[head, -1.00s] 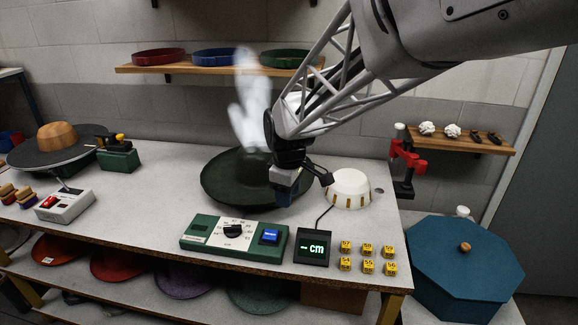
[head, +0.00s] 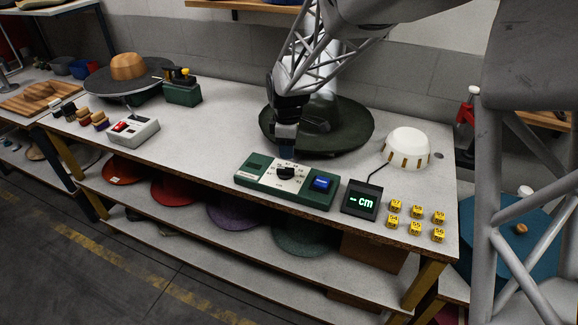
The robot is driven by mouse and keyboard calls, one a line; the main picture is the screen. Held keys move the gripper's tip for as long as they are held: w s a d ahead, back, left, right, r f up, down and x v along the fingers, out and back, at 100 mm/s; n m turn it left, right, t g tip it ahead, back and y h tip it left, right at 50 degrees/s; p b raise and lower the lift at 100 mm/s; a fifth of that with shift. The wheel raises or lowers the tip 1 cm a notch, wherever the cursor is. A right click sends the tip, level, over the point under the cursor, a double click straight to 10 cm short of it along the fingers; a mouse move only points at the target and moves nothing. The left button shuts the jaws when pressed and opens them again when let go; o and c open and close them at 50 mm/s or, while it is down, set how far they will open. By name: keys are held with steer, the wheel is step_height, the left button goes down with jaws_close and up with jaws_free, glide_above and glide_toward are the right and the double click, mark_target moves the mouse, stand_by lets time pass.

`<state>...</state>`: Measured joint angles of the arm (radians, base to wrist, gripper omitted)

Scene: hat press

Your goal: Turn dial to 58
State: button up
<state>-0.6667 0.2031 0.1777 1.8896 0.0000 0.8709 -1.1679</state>
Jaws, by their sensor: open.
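The dial (head: 286,173) is a black knob on a pale scale plate, set in a green control box (head: 262,181) on the table. The numbers on its scale are too small to read. The box also has a blue button (head: 321,184) at its right. A small display (head: 360,200) beside it reads "- cm" in green. My gripper (head: 286,150) points down just behind and above the dial, and looks open and empty. I cannot tell from this view whether it touches the dial.
A dark green hat (head: 345,128) lies behind the box, and a white dome (head: 407,146) stands to its right. Several yellow numbered cubes (head: 415,226) sit at the right front. A grey box with a red button (head: 133,131) is at the left. The table (head: 205,140) between is clear.

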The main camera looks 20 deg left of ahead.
mark_target(288, 169)
steer(key=shift+f, duration=0.1)
steer(key=shift+f, duration=3.85)
jaws_close()
